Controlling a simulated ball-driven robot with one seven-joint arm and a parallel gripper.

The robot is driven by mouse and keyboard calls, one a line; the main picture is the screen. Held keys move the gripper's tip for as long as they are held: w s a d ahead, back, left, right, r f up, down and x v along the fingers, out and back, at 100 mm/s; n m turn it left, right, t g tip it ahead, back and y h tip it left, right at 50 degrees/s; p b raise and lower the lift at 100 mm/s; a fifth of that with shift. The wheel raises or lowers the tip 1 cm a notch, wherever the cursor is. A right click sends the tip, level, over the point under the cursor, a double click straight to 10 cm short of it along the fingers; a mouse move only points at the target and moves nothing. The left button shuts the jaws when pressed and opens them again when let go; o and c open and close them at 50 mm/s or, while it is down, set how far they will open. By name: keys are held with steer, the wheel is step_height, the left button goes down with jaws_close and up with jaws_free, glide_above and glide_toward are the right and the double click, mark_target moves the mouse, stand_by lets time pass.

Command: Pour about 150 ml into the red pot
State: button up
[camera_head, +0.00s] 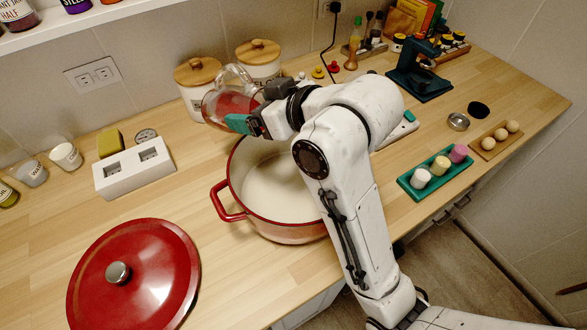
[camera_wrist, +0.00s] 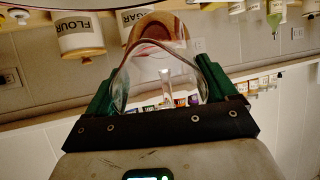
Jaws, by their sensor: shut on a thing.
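The red pot (camera_head: 283,230) stands open on the wooden counter, its cream inside showing. My gripper (camera_head: 246,122) is shut on a clear glass jug (camera_head: 236,80), over the pot's back left rim. Reddish liquid shows in the jug. In the wrist view, the jug (camera_wrist: 150,62) sits between the green finger pads of my gripper (camera_wrist: 155,88). The jug looks tilted, but its exact angle is hard to tell. I see no stream falling. My arm hides the pot's right side, and I cannot make out liquid in the pot.
The red lid (camera_head: 160,260) lies on the counter at front left. A white two-slot block (camera_head: 135,180) is left of the pot. Wooden-lidded canisters (camera_head: 193,98) stand behind the jug. A green tray (camera_head: 430,187) and an egg holder (camera_head: 485,151) are at right. Bare counter lies between lid and pot.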

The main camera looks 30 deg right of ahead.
steer(key=shift+s+d+f+t+b, duration=0.1)
steer(key=shift+s+f+t+b, duration=0.25)
steer(key=shift+t+b, duration=0.95)
steer(key=shift+s+d+r+g+y+b, duration=0.15)
steer(key=shift+g+y+b, duration=0.15)
steer(key=shift+b, duration=0.5)
steer(key=shift+a, duration=0.2)
steer(key=shift+s+t+b, duration=0.1)
steer(key=shift+t+b, duration=0.3)
steer(key=shift+b, duration=0.2)
steer(key=shift+a+r, duration=0.1)
steer(key=shift+a, duration=0.05)
steer(key=shift+s+b, duration=0.15)
steer(key=shift+b, duration=0.35)
stand_by(0.5)
steer(key=shift+w+a+t+y+b, duration=0.2)
steer(key=shift+t+y+b, duration=0.1)
steer(key=shift+t+b, duration=0.15)
stand_by(0.3)
